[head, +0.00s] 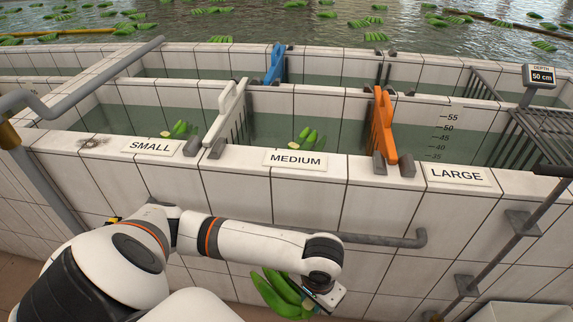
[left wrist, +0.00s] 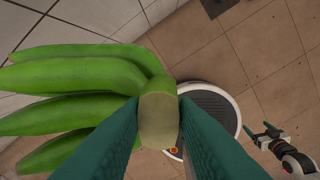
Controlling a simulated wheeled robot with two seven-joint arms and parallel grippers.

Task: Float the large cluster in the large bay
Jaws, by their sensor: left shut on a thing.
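My left gripper (head: 318,298) is shut on the stem end of a large green banana cluster (head: 275,295), low in front of the tiled wall. In the left wrist view the teal fingers (left wrist: 160,118) pinch the pale stem, and the cluster's fruits (left wrist: 75,80) spread left. The large bay (head: 460,120) is at the right, behind the LARGE label (head: 458,175), with depth marks on its back wall. The orange divider (head: 382,125) stands between it and the medium bay. My right gripper (left wrist: 268,135) shows small in the left wrist view, fingers apart and empty.
A small cluster floats in the small bay (head: 180,130) and another in the medium bay (head: 303,138). A display (head: 541,76) reads 50 cm. A metal rack (head: 548,135) and pipes stand at the right. A grey rail (head: 385,240) runs along the wall.

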